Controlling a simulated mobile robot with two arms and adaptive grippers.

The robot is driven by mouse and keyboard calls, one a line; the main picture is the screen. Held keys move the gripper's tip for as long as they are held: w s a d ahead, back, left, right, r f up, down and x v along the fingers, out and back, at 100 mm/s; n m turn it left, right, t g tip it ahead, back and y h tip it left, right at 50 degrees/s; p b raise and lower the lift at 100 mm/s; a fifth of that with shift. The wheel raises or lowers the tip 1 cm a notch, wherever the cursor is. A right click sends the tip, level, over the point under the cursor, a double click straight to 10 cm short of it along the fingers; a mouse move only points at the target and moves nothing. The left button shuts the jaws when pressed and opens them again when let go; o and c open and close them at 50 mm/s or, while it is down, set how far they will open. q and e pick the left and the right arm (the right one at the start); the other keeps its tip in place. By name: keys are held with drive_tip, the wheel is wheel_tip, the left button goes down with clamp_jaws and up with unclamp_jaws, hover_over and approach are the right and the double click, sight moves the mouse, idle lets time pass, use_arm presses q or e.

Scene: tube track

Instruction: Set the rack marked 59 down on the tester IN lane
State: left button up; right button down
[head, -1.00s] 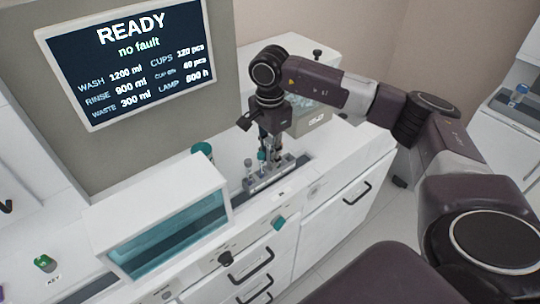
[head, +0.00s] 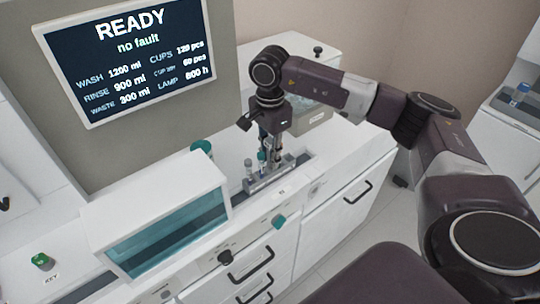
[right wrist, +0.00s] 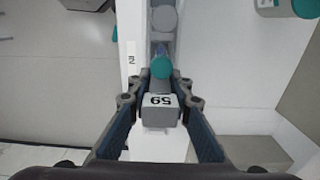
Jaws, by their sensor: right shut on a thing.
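The grey rack marked 59 (head: 262,181) holds several tubes and lies along the tester IN lane (head: 304,161), a dark channel in the white worktop. I cannot tell whether its base touches the lane floor. My right gripper (head: 270,146) is above the rack, shut on its grey handle block. In the right wrist view the block with the label 59 (right wrist: 160,104) sits between my fingers, with a teal-capped tube (right wrist: 161,67) just beyond. An IN label (right wrist: 131,59) is beside the lane there. My left gripper is not in view.
A white hood with a teal window (head: 168,242) stands left of the rack. The screen (head: 127,60) reads READY, no fault. A grey bin (head: 312,118) is behind my arm. A green button (head: 40,260) is at lower left. Drawers are below the worktop's front edge.

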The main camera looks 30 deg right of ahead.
drive_tip(key=shift+f, duration=0.3)
drive_tip(key=c, duration=1.7)
unclamp_jaws()
wheel_tip(320, 180, up, 12)
drive_tip(key=shift+r, duration=0.1)
